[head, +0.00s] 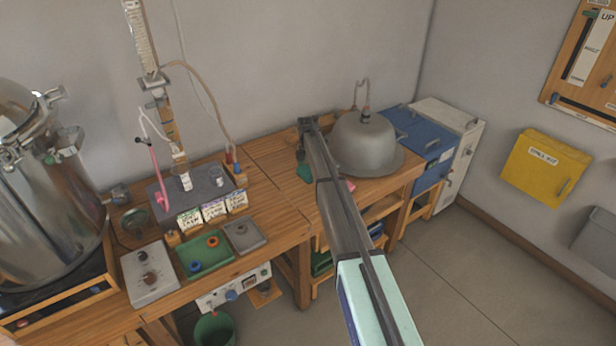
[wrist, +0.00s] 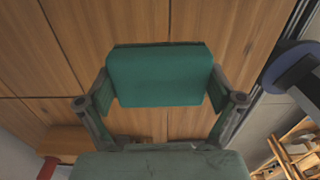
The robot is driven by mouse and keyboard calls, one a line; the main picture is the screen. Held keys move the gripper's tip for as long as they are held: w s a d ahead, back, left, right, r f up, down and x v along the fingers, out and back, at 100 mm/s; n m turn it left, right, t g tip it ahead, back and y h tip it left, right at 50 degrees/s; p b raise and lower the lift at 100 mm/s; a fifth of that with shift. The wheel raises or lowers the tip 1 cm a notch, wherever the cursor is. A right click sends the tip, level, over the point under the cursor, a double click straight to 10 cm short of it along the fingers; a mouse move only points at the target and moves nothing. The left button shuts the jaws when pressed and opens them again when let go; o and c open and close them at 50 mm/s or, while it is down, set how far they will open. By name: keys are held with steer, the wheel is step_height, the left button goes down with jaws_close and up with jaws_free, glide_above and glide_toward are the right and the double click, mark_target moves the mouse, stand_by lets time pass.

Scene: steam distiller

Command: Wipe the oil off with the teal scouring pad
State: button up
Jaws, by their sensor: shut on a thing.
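The teal scouring pad (wrist: 160,75) is held between the two fingers of my gripper (wrist: 160,92) in the wrist view. The pad and my gripper (head: 303,158) also show in the head view, at the right part of the wooden bench (head: 268,157), left of the grey metal dome (head: 362,143). In the wrist view bare wooden planks lie beyond the pad. I cannot tell whether the pad touches the wood. I cannot make out any oil, and my arm and the pad hide part of the bench.
The dome stands close to the right of my gripper. A blue box (head: 425,140) is behind it. A small pink thing (head: 347,186) lies by my arm. Left are small cartons (head: 214,211), a green tray (head: 211,254) and a large steel vessel (head: 40,195).

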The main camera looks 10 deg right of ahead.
steer(key=shift+r, duration=1.1)
steer(key=shift+f, duration=0.1)
